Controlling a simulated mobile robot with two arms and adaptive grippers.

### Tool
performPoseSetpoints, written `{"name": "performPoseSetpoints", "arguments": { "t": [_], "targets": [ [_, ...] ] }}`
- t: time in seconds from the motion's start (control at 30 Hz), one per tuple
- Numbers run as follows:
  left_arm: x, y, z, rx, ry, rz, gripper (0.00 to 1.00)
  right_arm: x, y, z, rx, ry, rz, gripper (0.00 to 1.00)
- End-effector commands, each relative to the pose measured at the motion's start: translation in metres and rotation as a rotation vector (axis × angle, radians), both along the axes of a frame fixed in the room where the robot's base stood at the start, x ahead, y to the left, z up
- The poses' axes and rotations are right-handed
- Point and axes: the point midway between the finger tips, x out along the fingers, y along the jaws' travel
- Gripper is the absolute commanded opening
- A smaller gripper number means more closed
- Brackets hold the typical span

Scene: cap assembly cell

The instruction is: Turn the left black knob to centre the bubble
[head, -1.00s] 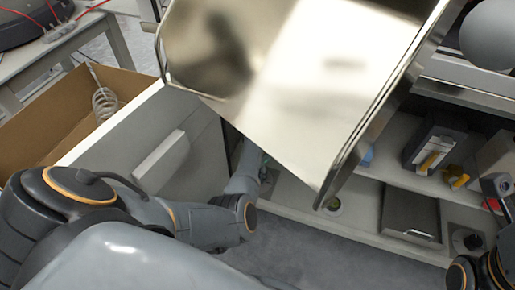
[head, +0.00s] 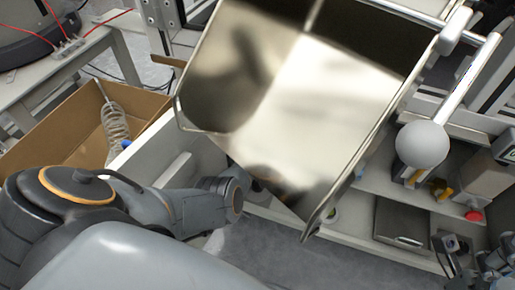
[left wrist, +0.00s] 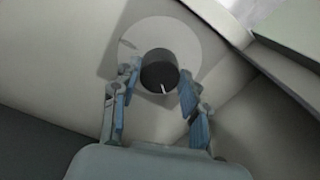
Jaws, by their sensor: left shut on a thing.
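In the left wrist view a black round knob (left wrist: 159,70) with a white pointer line sits on a pale round disc on a light panel. My left gripper (left wrist: 159,82) has its blue-padded fingers on either side of the knob and is shut on it. The white line points down towards the palm. In the head view a large shiny metal sheet hides the knob and my left fingertips; only my left arm's end shows. No bubble can be made out. Parts of my right arm show at the lower right, too cluttered to read its jaws.
The shiny metal sheet (head: 310,100) fills the middle of the head view. A grey ball (head: 421,145) hangs on a rod at the right. A cardboard box (head: 62,130) with a coil stands at the left. A grey flat case (head: 402,222) lies on the right bench.

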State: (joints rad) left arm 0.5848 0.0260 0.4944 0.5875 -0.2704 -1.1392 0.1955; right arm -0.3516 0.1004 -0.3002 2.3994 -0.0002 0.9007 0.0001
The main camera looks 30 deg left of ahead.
Motion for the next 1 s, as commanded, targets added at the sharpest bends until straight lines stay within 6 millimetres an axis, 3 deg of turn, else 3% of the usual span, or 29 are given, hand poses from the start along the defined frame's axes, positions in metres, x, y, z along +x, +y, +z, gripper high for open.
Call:
{"name": "performPoseSetpoints", "arguments": {
  "t": [0.4,0.87,0.9,1.0],
  "targets": [
    [-0.0007,0.0004,-0.0007,0.001,0.001,0.156,0.13,0.0001,0.0002,0.0031,0.0,0.0,0.0,0.71],
    [-0.0004,0.0006,-0.0007,0.001,0.0,0.169,0.13,0.0,0.0001,0.0035,0.0,0.0,0.0,0.71],
    [-0.0004,0.0006,-0.0007,0.002,0.0,0.169,0.46,0.0,0.0001,0.0035,0.0,0.0,0.0,0.71],
    [-0.0004,0.0005,-0.0007,0.001,0.0,0.169,0.66,0.0,-0.0001,0.0036,0.0,-0.001,0.0,0.71]
  ]
}}
